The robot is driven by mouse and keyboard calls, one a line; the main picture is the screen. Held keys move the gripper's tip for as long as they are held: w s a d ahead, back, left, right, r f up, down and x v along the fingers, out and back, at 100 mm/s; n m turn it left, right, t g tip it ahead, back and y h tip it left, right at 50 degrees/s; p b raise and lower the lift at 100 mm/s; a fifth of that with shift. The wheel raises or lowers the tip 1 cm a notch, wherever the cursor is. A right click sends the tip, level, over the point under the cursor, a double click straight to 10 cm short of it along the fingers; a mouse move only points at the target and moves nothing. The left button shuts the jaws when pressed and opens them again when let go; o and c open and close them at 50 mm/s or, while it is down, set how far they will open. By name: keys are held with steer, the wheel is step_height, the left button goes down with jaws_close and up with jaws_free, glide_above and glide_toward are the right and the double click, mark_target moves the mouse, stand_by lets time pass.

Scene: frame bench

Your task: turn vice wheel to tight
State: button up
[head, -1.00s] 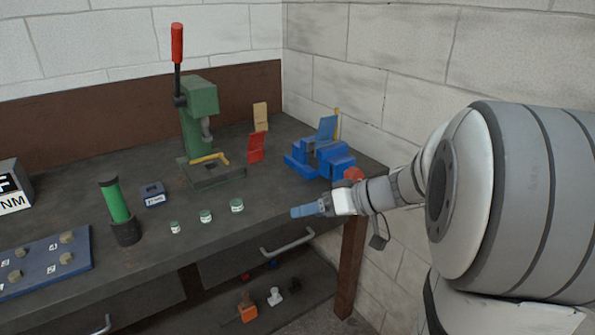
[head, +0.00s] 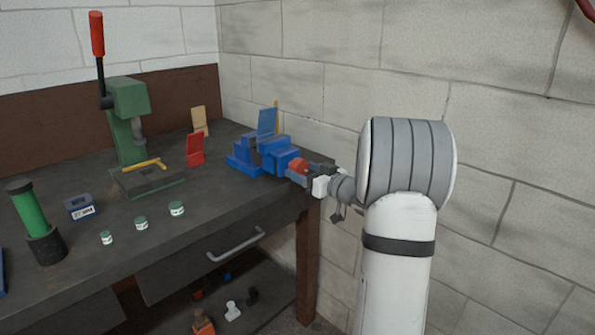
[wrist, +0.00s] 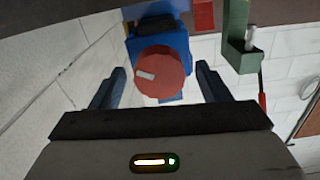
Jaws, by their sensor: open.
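The blue vice (head: 262,155) stands at the right corner of the bench. Its red wheel (head: 298,164) faces my arm and is partly covered by my gripper (head: 297,177) in the head view. In the wrist view the round red wheel (wrist: 164,82) with a pale mark faces the camera. There my gripper (wrist: 160,70) is open, with one finger on each side of the wheel. Gaps show between the wheel and both fingers. The blue vice body (wrist: 158,42) shows behind the wheel. A blue plate (head: 267,121) stands upright at the vice.
A green press (head: 127,125) with a red-handled lever stands at the back left. A red block (head: 195,149), small jars (head: 141,223) and a green cylinder (head: 30,213) are on the bench. A brick wall (head: 450,60) is close behind my arm.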

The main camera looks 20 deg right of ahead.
steer(key=shift+w+a, duration=0.25)
steer(key=shift+w, duration=0.35)
